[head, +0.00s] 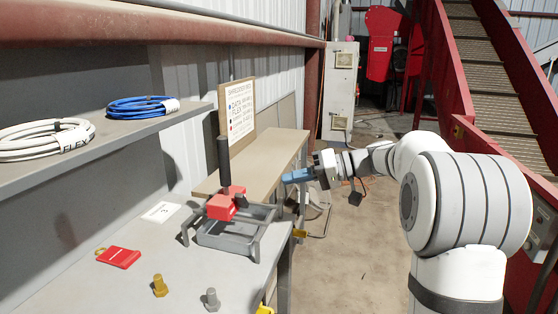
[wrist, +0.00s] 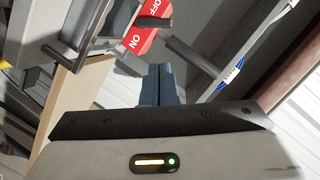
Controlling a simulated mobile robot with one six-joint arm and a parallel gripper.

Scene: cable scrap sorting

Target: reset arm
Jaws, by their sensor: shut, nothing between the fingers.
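My gripper (head: 286,177) has blue fingers and extends to the left from my arm, in the middle of the head view. It is over the right edge of the workbench area, to the right of the grey frame with the red block. In the wrist view the blue fingers (wrist: 163,70) are together, with nothing between them. My arm is bent, with its large white joint at the right of the head view.
A grey metal frame (head: 228,240) with a red block (head: 226,203) and black lever stands on the grey bench. A red tag (head: 119,257), a brass bolt (head: 160,286) and a grey bolt (head: 212,300) lie nearby. Blue (head: 142,107) and white (head: 45,139) cable coils sit on the shelf.

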